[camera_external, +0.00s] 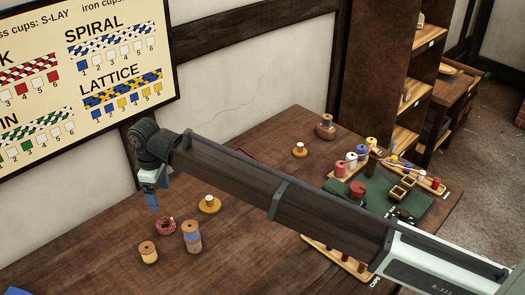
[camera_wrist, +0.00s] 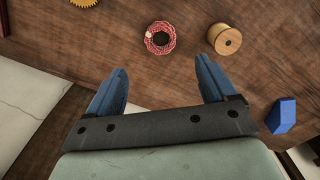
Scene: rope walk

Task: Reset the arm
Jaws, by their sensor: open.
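My gripper (camera_external: 151,197) hangs from the arm above the left part of the wooden table in the external view. In the wrist view my gripper (camera_wrist: 160,82) has its two blue fingers spread apart with nothing between them. It is open and empty. A red and white coil of cord (camera_external: 166,225) lies on the table below and to the right of the gripper; it also shows in the wrist view (camera_wrist: 160,38), beyond the fingers. A tan wooden spool (camera_external: 148,252) stands near it and shows in the wrist view (camera_wrist: 225,40). My arm crosses the table and hides part of it.
A spool with blue winding (camera_external: 192,236) and a yellow disc with a peg (camera_external: 209,204) stand nearby. A green mat (camera_external: 395,203) with trays and coloured spools lies at the right. A blue block (camera_wrist: 281,116) shows in the wrist view. Charts (camera_external: 90,85) hang on the wall.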

